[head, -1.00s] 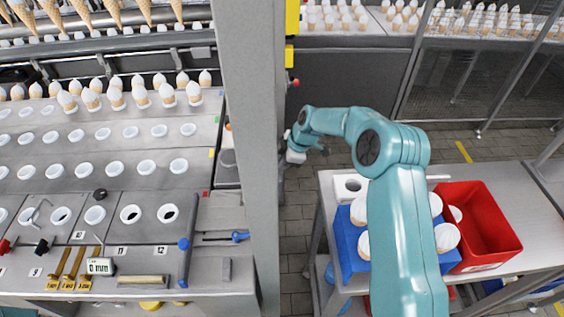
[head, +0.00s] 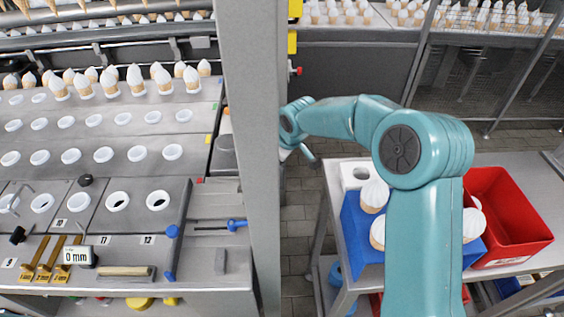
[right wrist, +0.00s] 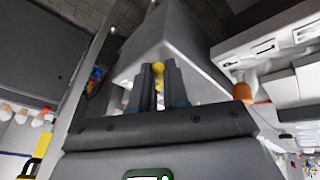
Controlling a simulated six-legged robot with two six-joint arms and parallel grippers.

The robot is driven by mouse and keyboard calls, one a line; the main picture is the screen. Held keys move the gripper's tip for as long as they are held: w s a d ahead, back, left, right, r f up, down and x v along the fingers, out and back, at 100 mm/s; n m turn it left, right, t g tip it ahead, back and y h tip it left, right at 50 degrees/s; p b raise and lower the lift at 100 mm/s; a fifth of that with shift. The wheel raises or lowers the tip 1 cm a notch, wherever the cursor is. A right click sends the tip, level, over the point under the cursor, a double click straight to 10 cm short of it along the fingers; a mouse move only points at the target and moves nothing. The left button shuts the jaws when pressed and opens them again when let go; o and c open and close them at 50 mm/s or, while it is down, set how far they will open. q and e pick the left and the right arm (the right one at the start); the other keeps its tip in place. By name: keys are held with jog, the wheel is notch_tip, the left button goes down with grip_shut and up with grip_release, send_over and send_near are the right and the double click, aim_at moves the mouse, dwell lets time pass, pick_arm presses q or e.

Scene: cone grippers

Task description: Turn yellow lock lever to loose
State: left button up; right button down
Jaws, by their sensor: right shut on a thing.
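In the right wrist view, the two dark fingers of my right gripper (right wrist: 160,88) are shut on a small yellow piece, which looks like the yellow lock lever (right wrist: 158,68). Only its rounded tip shows above and between the fingers, so which way it is turned cannot be told. In the head view, my right arm reaches left to the grey post; its gripper and the lever are hidden behind the post. My left gripper is in neither view.
The tall grey post (head: 249,130) stands close beside my right wrist. A side table at the right bears a blue crate (head: 352,232) with cones and a red bin (head: 515,220). The machine deck with cone holes (head: 105,155) lies left. An orange knob (right wrist: 243,92) is right of the fingers.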

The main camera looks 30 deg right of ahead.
jog(key=m+b, duration=0.2)
jog(key=a+m+h+b, duration=0.1)
jog(key=b, duration=0.1)
jog(key=shift+a+m+h+b, duration=0.3)
jog(key=shift+m+b, duration=0.1)
jog(key=shift+a+m+b, duration=0.15)
jog(key=shift+m+b, duration=0.25)
jog(key=shift+w+a+r+m+g+h+b, duration=0.15)
jog(key=shift+a+m+h+b, duration=0.15)
jog(key=shift+m, duration=0.25)
jog(key=shift+s+a+r+m+g+h+b, duration=0.15)
jog(key=shift+m+h+b, duration=0.15)
jog(key=shift+m, duration=0.25)
jog(key=shift+w+a+m+g+h, duration=0.2)
jog(key=shift+a+m+g+h, duration=0.15)
jog(key=shift+m, duration=0.65)
jog(key=c, duration=1.4)
grip_release()
jog(key=shift+o, duration=1.4)
jog(key=shift+s+a, duration=0.1)
jog(key=shift+f, duration=0.1)
